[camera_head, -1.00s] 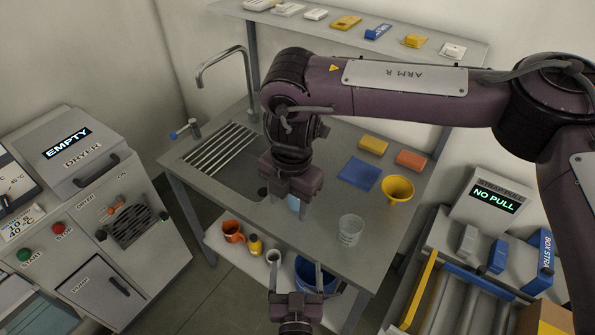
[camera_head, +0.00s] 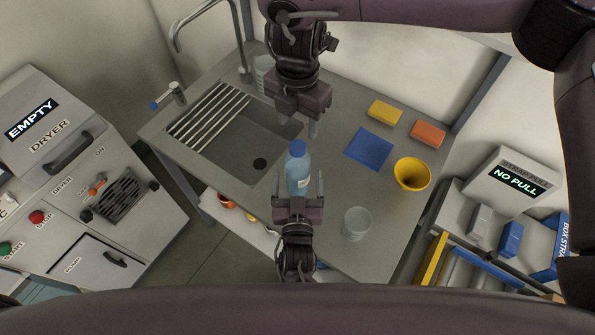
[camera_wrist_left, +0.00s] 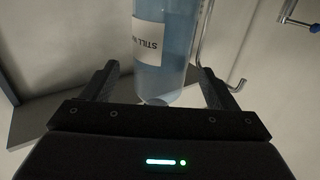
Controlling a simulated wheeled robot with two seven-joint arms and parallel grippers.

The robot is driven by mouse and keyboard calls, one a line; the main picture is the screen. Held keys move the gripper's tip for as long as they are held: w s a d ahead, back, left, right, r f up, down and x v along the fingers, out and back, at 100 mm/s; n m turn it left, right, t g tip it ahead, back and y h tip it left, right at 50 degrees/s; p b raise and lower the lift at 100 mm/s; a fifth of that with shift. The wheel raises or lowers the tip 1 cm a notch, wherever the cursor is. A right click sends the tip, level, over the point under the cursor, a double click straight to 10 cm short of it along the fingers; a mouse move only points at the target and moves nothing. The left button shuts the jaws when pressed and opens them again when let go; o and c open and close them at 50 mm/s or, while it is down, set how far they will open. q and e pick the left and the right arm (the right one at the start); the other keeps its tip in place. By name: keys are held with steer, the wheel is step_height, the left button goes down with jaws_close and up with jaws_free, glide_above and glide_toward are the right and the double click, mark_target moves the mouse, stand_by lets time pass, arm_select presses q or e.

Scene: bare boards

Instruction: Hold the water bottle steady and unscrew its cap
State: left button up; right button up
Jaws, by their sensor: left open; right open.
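The water bottle (camera_head: 298,171) is clear light blue with a blue cap (camera_head: 297,148) and a white label. It stands upright on the metal counter in the head view. My left gripper (camera_head: 298,182) is open at the bottle's near side, with its fingers reaching toward the bottle's two sides. In the left wrist view the bottle (camera_wrist_left: 175,45) shows between the two spread fingers, its label partly readable; its cap is out of that view. My right gripper (camera_head: 296,128) is open above and behind the bottle, apart from the cap.
A clear cup (camera_head: 357,223), a yellow funnel (camera_head: 411,174), a blue cloth (camera_head: 370,148) and yellow (camera_head: 385,111) and orange (camera_head: 428,133) sponges lie to the right. A sink (camera_head: 232,140) with a drying rack (camera_head: 208,114) is at left. A clear container (camera_head: 263,72) stands behind.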

mark_target(298, 146)
arm_select(q)
steer(key=w, duration=0.5)
steer(key=shift+f, duration=0.2)
arm_select(e)
steer(key=shift+w+f, duration=0.25)
steer(key=shift+w, duration=0.3)
arm_select(q)
steer(key=shift+s+r, duration=0.1)
steer(key=shift+s, duration=0.1)
steer(key=shift+c, duration=0.3)
arm_select(e)
steer(key=shift+s+r, duration=0.15)
steer(key=shift+s, duration=0.15)
arm_select(q)
steer(key=shift+w, duration=0.15)
steer(key=c, duration=0.7)
arm_select(e)
steer(key=shift+w, duration=0.2)
arm_select(q)
steer(key=c, duration=1)
arm_select(e)
steer(key=shift+s, duration=0.1)
arm_select(q)
jaws_close()
arm_select(e)
steer(key=m, duration=1.1)
steer(key=shift+m, duration=0.4)
steer(key=m, duration=1)
steer(key=shift+m, duration=0.3)
steer(key=shift+f, duration=4.1)
